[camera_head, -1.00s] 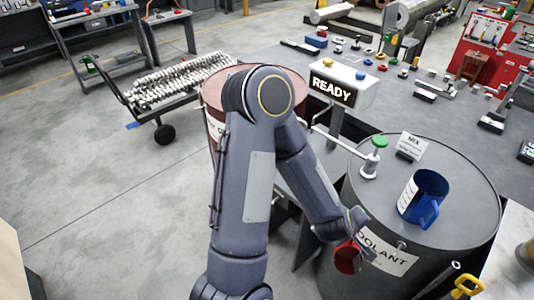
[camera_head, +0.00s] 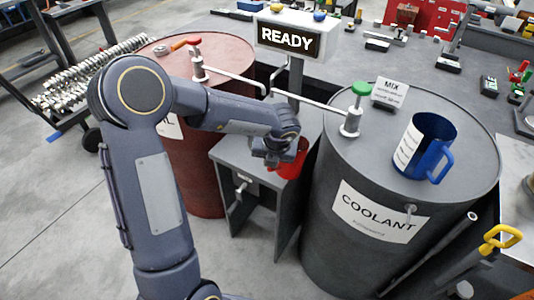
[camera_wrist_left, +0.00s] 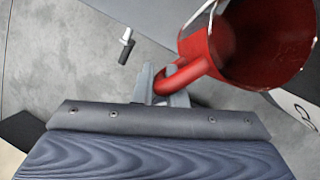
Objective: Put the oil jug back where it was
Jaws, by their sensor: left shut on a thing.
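The oil jug is a red open-topped vessel (camera_head: 293,163), partly hidden behind my left gripper (camera_head: 277,152) in the head view. In the left wrist view the red jug (camera_wrist_left: 245,45) fills the top right, its handle running down between the fingers of my left gripper (camera_wrist_left: 163,88). My left gripper is shut on the jug's handle and holds it in front of the gap between the two barrels, near the small grey cabinet (camera_head: 232,160). The red barrel (camera_head: 195,165) stands at left, behind my left arm. My right gripper is not in view.
The grey COOLANT barrel (camera_head: 335,245) stands at right, with a blue jug (camera_head: 412,150), a green-topped pump (camera_head: 352,112) and a MIX card (camera_head: 389,93) on it. The red barrel carries a red-topped pump (camera_head: 196,62). A READY sign (camera_head: 288,40) stands behind the barrels.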

